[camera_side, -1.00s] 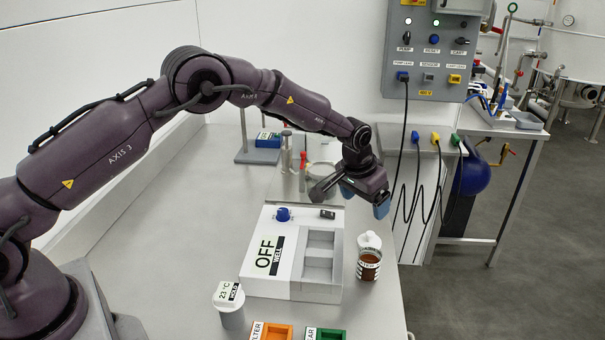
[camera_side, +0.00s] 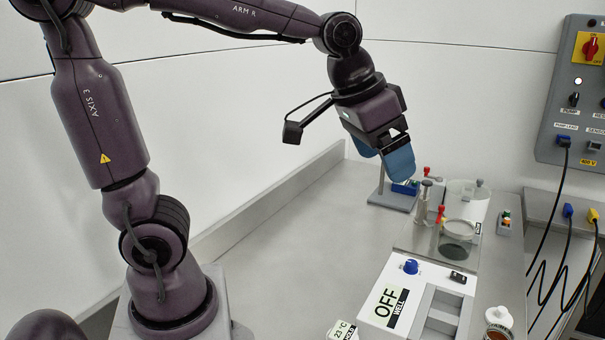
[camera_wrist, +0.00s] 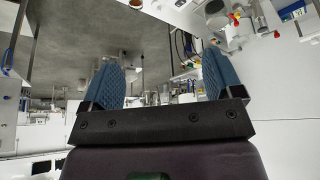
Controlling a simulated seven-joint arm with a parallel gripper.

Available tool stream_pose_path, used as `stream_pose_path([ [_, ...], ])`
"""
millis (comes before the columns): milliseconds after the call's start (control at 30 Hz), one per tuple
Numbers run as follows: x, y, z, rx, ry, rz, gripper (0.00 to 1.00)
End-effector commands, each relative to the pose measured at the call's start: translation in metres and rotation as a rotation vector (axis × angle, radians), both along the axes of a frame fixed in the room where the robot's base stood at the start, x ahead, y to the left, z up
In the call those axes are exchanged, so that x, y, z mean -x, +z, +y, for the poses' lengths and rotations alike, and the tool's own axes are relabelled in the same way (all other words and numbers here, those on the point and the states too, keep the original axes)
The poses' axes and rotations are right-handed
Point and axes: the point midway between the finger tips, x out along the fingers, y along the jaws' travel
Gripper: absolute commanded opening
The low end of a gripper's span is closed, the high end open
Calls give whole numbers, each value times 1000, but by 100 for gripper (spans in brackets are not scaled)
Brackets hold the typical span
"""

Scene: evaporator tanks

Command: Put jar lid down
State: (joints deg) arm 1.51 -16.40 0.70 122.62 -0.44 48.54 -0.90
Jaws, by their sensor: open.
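My gripper (camera_side: 383,158) is raised above the back of the bench, with its blue fingers apart and nothing between them. In the wrist view my gripper (camera_wrist: 160,82) also shows two spread blue fingers with an empty gap. A white lid (camera_side: 498,315) with a knob is at the lower right of the side view, at a jar with brown contents (camera_side: 497,334) that the frame edge cuts off. I cannot tell whether the lid sits on the jar or just behind it. My gripper is well apart from both.
A white well unit (camera_side: 425,296) marked OFF stands left of the jar. Behind it are a glass vessel (camera_side: 457,240), red-topped fittings and a blue device on a stand (camera_side: 405,188). A control panel (camera_side: 577,95) with hanging cables is at the right. The bench's left part is clear.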

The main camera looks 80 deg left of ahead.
Motion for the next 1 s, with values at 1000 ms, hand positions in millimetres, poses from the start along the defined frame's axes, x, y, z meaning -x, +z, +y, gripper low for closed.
stream_pose_path([
  [1000, 114, -23, 5, -17, -1, -51, 86],
])
